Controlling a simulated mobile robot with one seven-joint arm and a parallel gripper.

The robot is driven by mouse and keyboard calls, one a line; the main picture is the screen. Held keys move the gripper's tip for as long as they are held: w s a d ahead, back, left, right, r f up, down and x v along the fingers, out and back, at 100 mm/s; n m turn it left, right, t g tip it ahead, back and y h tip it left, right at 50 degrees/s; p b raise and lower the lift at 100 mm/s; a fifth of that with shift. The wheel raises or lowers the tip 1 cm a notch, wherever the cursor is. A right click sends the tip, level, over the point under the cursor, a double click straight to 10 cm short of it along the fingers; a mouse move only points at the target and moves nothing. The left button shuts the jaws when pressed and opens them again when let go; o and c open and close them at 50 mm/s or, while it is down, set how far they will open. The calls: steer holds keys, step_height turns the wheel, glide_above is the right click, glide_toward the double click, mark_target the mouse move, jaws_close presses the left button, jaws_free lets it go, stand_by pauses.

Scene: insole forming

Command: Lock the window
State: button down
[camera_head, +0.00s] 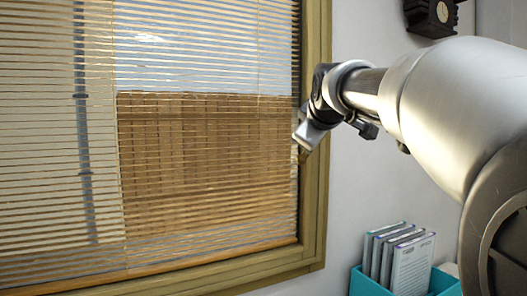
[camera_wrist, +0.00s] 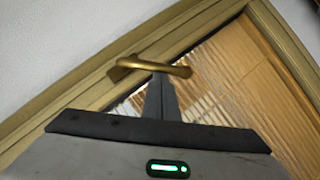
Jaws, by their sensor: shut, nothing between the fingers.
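The window (camera_head: 317,215) has a wooden frame and fills the left and middle of the head view. Its frame also crosses the wrist view (camera_wrist: 215,18) diagonally. A brass window handle (camera_wrist: 150,66) is mounted on the frame in the wrist view, its lever lying roughly level across the picture. My gripper (camera_wrist: 160,80) is shut and empty, with its fingertips right at the lever's middle. I cannot tell whether they touch it. In the head view my gripper (camera_head: 303,152) is at the right side of the frame, and the handle is mostly hidden there.
Slatted blinds (camera_head: 200,160) hang across the window, close to the left of my gripper. A teal box (camera_head: 367,285) holding several upright cases (camera_head: 411,265) stands below at the right. A dark device (camera_head: 432,17) is on the wall at the upper right.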

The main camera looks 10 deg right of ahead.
steer(key=w+d+f+n+t+h+b, duration=0.1)
steer(key=d+f+n+b, duration=0.2)
steer(key=f+b, duration=0.1)
steer(key=shift+w+d+f+t+h+b, duration=0.2)
steer(key=shift+d+f+t+h+b, duration=0.2)
steer(key=shift+b, duration=0.3)
steer(key=shift+d, duration=0.1)
stand_by(0.5)
